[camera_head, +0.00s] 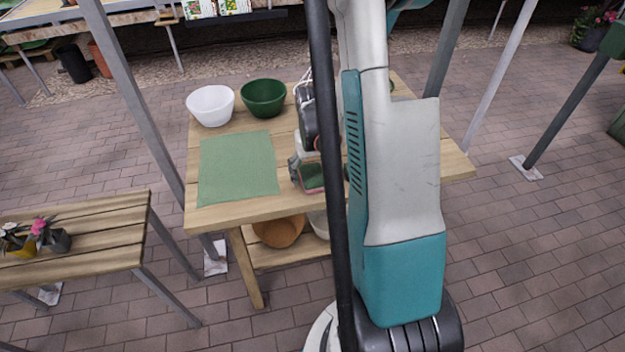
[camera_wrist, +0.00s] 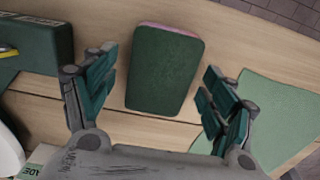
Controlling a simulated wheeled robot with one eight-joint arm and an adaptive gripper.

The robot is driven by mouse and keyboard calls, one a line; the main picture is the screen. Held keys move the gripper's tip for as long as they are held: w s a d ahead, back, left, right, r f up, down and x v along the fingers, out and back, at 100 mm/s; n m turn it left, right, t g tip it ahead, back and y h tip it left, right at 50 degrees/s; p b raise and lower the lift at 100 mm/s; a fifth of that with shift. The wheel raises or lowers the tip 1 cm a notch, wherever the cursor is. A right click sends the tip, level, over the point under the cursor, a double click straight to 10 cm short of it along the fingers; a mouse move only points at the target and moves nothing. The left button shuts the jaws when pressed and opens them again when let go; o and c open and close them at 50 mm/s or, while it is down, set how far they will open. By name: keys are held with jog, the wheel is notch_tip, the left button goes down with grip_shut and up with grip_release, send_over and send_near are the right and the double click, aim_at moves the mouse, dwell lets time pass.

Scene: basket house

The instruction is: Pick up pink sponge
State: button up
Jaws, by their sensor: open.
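The sponge (camera_wrist: 163,70) lies on the wooden table in the wrist view, with a dark green top face and a pink edge along its far side. My gripper (camera_wrist: 153,88) is open, with one teal finger to the left of the sponge and one to the right, both apart from it. In the head view the sponge (camera_head: 313,177) shows near the table's front edge, partly hidden by my arm and a dark post. My gripper (camera_head: 305,168) is at it there, largely hidden.
A green mat (camera_head: 238,166) lies left of the sponge. A white bowl (camera_head: 210,106) and a green bowl (camera_head: 263,98) stand behind. A dark green box (camera_wrist: 40,48) is left of my gripper in the wrist view. Grey posts flank the table (camera_head: 230,212).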

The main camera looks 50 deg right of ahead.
aim_at(313, 174)
jog(key=c, duration=0.8)
jog(key=shift+r, duration=0.1)
notch_tip(313, 174, up, 20)
jog(key=p, duration=0.7)
jog(key=shift+c, duration=1.3)
